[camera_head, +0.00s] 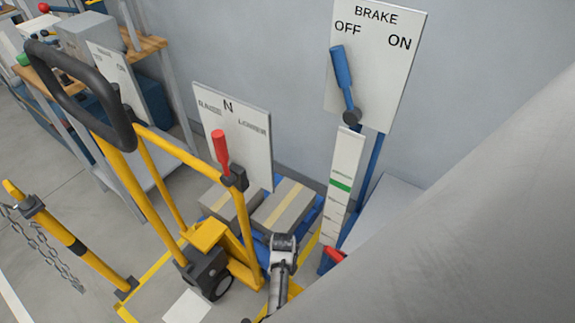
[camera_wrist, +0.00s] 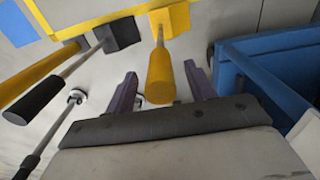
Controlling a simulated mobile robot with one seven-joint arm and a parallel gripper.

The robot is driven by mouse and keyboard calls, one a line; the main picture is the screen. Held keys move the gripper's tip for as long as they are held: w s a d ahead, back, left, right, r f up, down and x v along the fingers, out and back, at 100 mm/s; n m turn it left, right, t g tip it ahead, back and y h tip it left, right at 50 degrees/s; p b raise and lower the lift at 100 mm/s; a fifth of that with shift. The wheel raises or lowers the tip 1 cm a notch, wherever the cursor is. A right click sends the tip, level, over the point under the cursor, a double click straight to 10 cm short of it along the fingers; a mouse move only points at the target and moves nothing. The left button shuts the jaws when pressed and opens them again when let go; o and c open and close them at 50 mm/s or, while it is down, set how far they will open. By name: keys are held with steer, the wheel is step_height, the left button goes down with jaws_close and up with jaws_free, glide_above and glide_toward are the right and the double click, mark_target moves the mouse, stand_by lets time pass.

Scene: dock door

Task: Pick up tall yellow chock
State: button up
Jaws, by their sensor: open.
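The tall yellow chock shows in the wrist view as a yellow block (camera_wrist: 178,19) with a thin rod and a thick yellow grip (camera_wrist: 160,80). My gripper (camera_wrist: 160,70) is open, with one purple finger on each side of the yellow grip. Gaps show between the grip and both fingers, so they look apart from it. I cannot make out the chock in the head view, where a large grey shape covers the lower right.
A dark chock block (camera_wrist: 121,33) with a black grip (camera_wrist: 34,101) stands left of the yellow one. A blue frame (camera_wrist: 265,65) lies close on the right. The head view shows a yellow trolley (camera_head: 190,155), boxes (camera_head: 284,206) and the brake panel (camera_head: 388,75).

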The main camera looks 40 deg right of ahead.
steer(key=shift+f, duration=0.15)
steer(key=shift+c, duration=0.2)
jaws_close()
steer(key=shift+w, duration=0.1)
stand_by(1.1)
